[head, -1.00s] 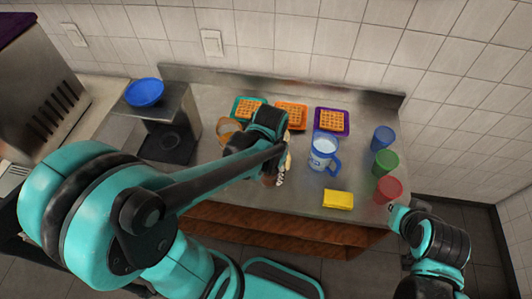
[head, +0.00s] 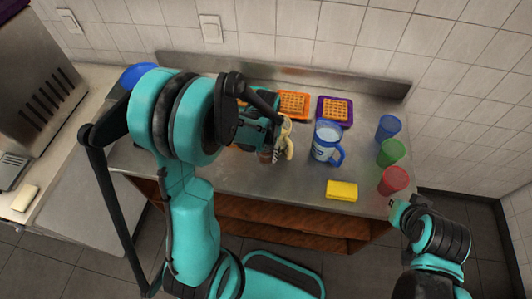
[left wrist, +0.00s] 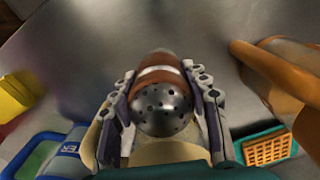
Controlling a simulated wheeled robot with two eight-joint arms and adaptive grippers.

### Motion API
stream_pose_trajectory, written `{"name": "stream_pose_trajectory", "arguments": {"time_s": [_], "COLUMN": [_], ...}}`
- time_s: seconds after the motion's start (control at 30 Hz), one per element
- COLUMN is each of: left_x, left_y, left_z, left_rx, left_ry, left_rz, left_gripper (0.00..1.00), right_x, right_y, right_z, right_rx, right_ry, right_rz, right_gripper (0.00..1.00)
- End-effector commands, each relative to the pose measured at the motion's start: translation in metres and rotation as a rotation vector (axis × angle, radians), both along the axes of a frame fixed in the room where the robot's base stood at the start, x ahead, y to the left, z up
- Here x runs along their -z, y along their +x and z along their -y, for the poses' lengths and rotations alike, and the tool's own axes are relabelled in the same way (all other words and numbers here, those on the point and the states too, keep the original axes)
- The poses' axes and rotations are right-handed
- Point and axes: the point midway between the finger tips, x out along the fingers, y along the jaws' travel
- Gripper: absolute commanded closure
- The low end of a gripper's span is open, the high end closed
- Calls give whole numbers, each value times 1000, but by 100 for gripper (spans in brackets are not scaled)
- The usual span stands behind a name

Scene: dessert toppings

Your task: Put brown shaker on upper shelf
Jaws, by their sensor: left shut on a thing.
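The brown shaker (left wrist: 162,77) has a perforated metal top and sits between the fingers of my left gripper (left wrist: 163,100) in the left wrist view. My left gripper is shut on it. In the head view my left gripper (head: 272,146) is over the counter, and only a small brown part of the shaker (head: 266,157) shows below it. I cannot tell whether the shaker touches the counter. The wooden upper shelf (head: 285,211) lies under the counter front, partly hidden by my arm. My right gripper (head: 399,206) is by the counter's right front corner; its fingers are unclear.
A pale curved thing (head: 288,142) is close beside my left gripper. A blue mug (head: 325,143), yellow block (head: 342,190) and blue, green and red cups (head: 393,181) stand to the right. Waffles on trays (head: 335,109) are behind. An orange jug (left wrist: 270,80) is close in the left wrist view.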

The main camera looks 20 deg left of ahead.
Motion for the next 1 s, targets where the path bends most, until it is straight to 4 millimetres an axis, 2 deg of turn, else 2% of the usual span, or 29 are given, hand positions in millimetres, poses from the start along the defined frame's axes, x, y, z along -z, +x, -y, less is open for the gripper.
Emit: {"name": "stream_pose_trajectory", "arguments": {"time_s": [0.23,0.27,0.33,0.73,0.87,1.0], "left_x": [3,3,2,-4,-25,-57], "left_y": [0,0,0,0,0,0], "left_z": [0,0,0,0,0,0], "left_rx": [0,0,0,0,0,0], "left_ry": [0,0,0,0,0,0], "left_rz": [0,0,0,0,0,0], "left_gripper": [86,52,33,33,33,33], "right_x": [4,4,3,-3,-9,-19], "right_y": [0,0,0,0,0,0], "right_z": [0,0,0,0,0,0], "right_rx": [0,0,0,0,0,0], "right_ry": [0,0,0,0,0,0], "right_rz": [0,0,0,0,0,0], "right_gripper": [100,100,100,100,100,100]}}
